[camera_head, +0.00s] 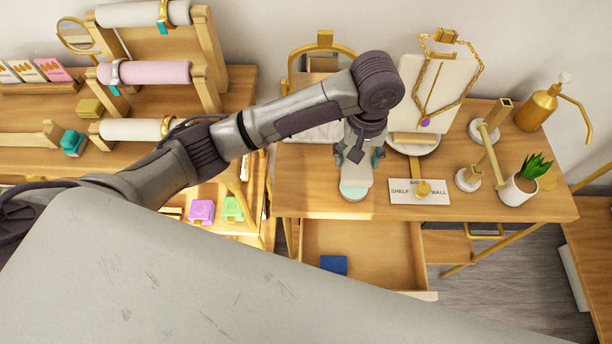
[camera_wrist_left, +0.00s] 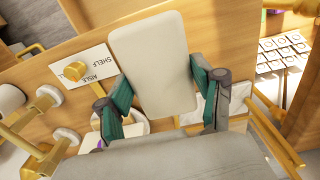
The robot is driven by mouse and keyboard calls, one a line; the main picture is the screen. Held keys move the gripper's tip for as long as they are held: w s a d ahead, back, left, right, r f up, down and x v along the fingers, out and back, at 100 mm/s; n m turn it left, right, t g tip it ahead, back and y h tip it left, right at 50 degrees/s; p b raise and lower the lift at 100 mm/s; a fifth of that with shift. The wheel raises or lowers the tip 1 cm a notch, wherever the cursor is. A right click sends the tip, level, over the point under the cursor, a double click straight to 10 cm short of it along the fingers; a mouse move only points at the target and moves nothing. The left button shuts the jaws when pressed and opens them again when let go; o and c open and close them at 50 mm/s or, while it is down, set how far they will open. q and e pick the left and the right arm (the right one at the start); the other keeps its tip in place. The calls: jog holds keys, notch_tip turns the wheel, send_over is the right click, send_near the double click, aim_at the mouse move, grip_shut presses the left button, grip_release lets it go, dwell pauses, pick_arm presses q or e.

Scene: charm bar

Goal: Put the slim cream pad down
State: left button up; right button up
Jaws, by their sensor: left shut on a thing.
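The slim cream pad (camera_wrist_left: 152,58) is a flat, rounded rectangle between the teal fingers of my left gripper (camera_wrist_left: 160,82). In the head view the pad (camera_head: 357,176) shows only partly below my left gripper (camera_head: 357,158), over the front part of the wooden desk (camera_head: 455,205). The fingers are shut on its two sides, and its far end sticks out beyond them. I cannot tell whether the pad touches the desk. My right gripper is not in view.
Right of the pad are a lettered card (camera_head: 419,192), a cream necklace bust (camera_head: 437,90), a gold stand (camera_head: 487,150) and a potted plant (camera_head: 520,185). Below, an open drawer (camera_head: 375,250) holds a blue box (camera_head: 333,264). Bracelet rolls (camera_head: 145,73) stand left.

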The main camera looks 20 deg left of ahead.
pick_arm(q)
jog(key=shift+d+f, duration=0.15)
jog(key=shift+d, duration=0.15)
jog(key=p, duration=0.3)
send_over(307, 181)
notch_tip(307, 181, down, 7)
jog(key=shift+r, duration=0.1)
notch_tip(307, 181, down, 3)
jog(key=shift+f+p, duration=0.1)
jog(key=shift+p, duration=0.6)
jog(key=shift+f, duration=0.45)
jog(key=o, duration=1)
jog(key=shift+f, duration=0.15)
jog(key=shift+c, duration=0.2)
jog(key=shift+o, duration=0.8)
